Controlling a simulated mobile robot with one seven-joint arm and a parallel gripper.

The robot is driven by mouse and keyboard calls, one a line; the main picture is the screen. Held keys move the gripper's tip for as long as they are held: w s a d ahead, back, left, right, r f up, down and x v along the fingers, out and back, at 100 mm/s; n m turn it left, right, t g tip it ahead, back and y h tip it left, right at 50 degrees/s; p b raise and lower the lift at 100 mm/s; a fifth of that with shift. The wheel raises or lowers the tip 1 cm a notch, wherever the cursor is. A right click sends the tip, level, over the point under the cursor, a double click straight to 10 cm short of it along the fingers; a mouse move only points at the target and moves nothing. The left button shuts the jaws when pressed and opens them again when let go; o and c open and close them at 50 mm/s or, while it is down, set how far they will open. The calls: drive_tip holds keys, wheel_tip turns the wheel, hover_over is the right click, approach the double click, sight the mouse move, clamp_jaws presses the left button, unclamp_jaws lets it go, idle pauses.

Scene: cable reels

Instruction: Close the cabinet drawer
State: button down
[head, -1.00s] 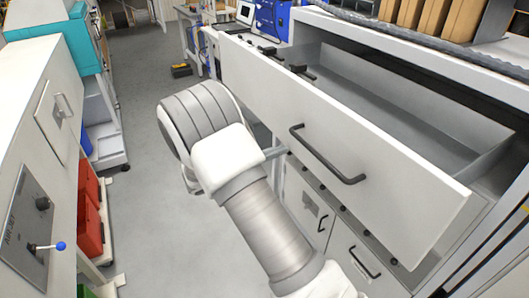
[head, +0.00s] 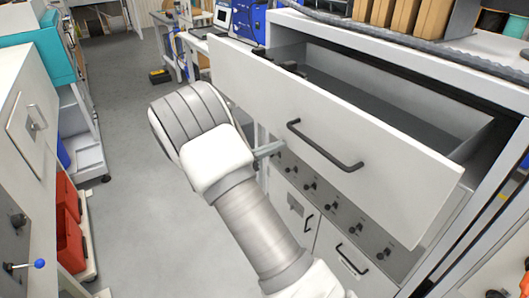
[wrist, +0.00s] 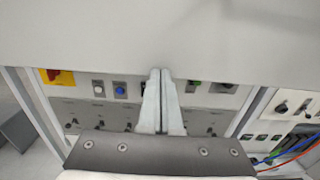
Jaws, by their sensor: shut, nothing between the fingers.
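The cabinet drawer (head: 390,190) is pulled out, with a white front panel, a black bar handle (head: 322,146) and an empty grey inside. My gripper (head: 268,150) is at the panel's lower left part in the head view, left of the handle. In the wrist view my gripper (wrist: 162,78) shows its two fingers shut together with nothing between them. The white drawer front (wrist: 170,30) fills the top of that view, just beyond the fingertips. I cannot tell whether the fingertips touch it.
Below the drawer is a grey panel with several knobs (head: 330,203) and lower doors with black handles. Brown boxes (head: 400,14) stand on the cabinet top. A white cabinet (head: 25,110) and red bins (head: 68,225) line the left. The grey floor (head: 130,150) between is clear.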

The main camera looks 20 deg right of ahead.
drive_tip(key=b+x, duration=0.5)
drive_tip(key=x, duration=2.4)
drive_tip(key=shift+d+b, duration=0.25)
drive_tip(key=shift+b, duration=0.15)
drive_tip(key=shift+d+r, duration=0.1)
drive_tip(key=shift+r, duration=0.1)
